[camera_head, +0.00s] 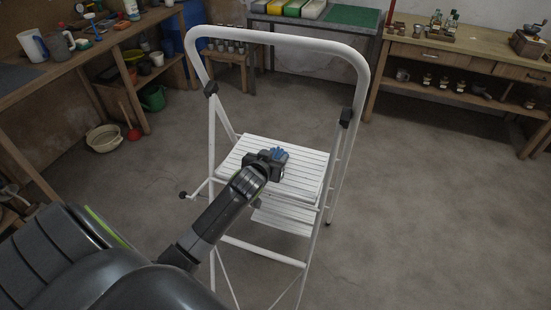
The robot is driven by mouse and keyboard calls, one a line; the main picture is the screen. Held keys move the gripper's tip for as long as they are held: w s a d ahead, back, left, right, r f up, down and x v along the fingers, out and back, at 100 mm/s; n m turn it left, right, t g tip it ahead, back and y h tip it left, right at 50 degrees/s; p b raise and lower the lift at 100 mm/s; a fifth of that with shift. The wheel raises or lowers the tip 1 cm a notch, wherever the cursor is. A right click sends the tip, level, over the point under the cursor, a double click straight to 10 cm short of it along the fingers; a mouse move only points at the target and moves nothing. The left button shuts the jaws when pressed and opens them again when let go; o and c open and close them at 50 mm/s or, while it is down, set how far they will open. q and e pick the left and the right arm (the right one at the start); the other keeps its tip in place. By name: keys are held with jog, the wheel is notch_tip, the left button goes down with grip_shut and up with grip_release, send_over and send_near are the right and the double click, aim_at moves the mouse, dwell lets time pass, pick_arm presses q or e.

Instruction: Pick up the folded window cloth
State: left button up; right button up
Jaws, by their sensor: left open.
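A small blue thing, which looks like the folded window cloth (280,153), shows on the top step (312,172) of a white stepladder. Only part of it is visible, since my left gripper (272,162) covers its near side. My left arm reaches in from the lower left, and its gripper is open right at the cloth, over the slatted step. I cannot tell whether the fingers touch the cloth or are around it. My right gripper is not in view.
The stepladder's tall hoop rail (285,38) rises behind the step, with side rails left and right. Workbenches stand left (90,50) and right (470,50). A basin (104,138) lies on the left floor. The concrete floor at right is clear.

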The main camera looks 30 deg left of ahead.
aim_at(276, 151)
pick_arm(q)
jog(key=shift+x, duration=0.9)
jog(key=shift+a+p+x, duration=0.15)
jog(key=shift+p+x, duration=0.15)
jog(key=shift+x, duration=0.7)
jog(key=shift+a+p+x, duration=0.1)
jog(key=shift+p+x, duration=0.15)
jog(key=shift+x, duration=0.75)
jog(key=shift+r, duration=0.15)
jog(key=c, duration=1.1)
